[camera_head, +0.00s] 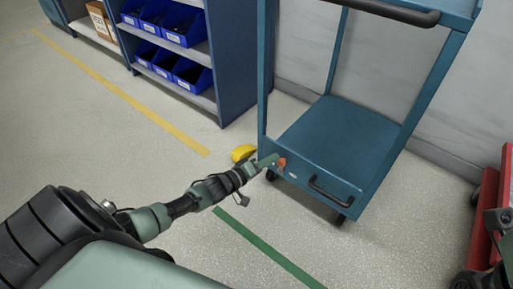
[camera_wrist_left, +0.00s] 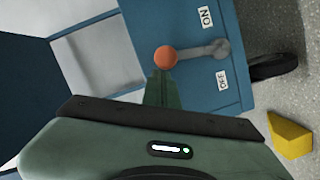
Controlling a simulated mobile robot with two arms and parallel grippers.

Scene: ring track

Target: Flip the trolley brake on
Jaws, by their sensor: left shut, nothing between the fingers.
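The blue trolley (camera_head: 333,135) stands right of centre in the head view. Its brake lever has an orange knob (camera_head: 282,162) on the lower front panel. In the left wrist view the orange knob (camera_wrist_left: 165,58) sits on a grey lever (camera_wrist_left: 200,52) that points left from its pivot, roughly between the ON label (camera_wrist_left: 206,16) and the OFF label (camera_wrist_left: 222,80). My left gripper (camera_head: 268,160) is shut and empty, its tips right by the knob. In the wrist view the fingers (camera_wrist_left: 163,88) lie on the OFF side of the knob; I cannot tell whether they touch.
A yellow wedge (camera_head: 243,152) lies on the floor left of the trolley. A shelf with blue bins (camera_head: 183,27) stands behind left. A red object (camera_head: 484,215) is at the right edge. Floor in front is clear, with a green line (camera_head: 268,248).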

